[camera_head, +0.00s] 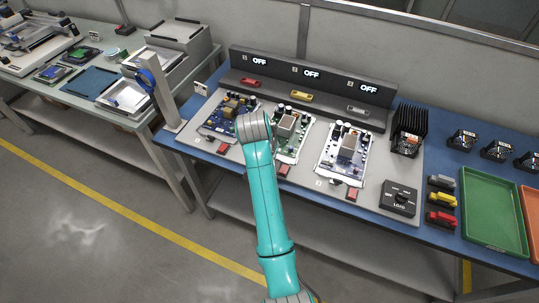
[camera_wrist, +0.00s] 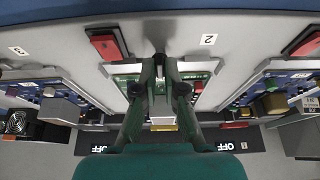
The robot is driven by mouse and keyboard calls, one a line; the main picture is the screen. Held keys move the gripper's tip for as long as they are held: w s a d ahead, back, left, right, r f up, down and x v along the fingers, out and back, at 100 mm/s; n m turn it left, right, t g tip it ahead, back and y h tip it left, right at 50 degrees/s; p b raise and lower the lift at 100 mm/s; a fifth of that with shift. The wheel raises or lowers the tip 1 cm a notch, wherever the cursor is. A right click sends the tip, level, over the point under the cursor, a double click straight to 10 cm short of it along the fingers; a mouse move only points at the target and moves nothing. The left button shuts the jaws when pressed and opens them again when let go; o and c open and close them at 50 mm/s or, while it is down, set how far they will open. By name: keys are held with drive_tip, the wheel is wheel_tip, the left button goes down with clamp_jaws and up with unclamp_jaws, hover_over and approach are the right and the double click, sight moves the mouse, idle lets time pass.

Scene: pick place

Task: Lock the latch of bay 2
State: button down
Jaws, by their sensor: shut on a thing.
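Bay 2 holds the middle circuit board (camera_head: 291,124), a green board with a beige block, partly hidden by my arm. Its number label 2 (camera_wrist: 208,39) lies on the grey fixture at the front of the board. My gripper (camera_wrist: 160,72) points down at the front edge of this board, between the label and a red block (camera_wrist: 105,43). Its fingertips are close together on a small dark piece, seemingly the bay 2 latch (camera_wrist: 159,60). The fingers cover most of it, so its angle is unclear. In the head view my wrist hides the fingertips.
Neighbouring boards lie in bay 1 (camera_head: 228,112) and bay 3 (camera_head: 343,150). Behind them a dark panel (camera_head: 316,84) shows OFF over each bay. A black dial box (camera_head: 399,198), coloured blocks and a green tray (camera_head: 492,215) stand to the right. A post with a blue ring (camera_head: 149,82) stands left.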

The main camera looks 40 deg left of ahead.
idle(0.4)
drive_tip(key=c, duration=1.3)
unclamp_jaws()
drive_tip(key=shift+o, duration=0.2)
drive_tip(key=shift+r, duration=0.1)
drive_tip(key=v, duration=1.1)
drive_tip(key=shift+s+r, duration=0.3)
drive_tip(key=shift+r, duration=0.05)
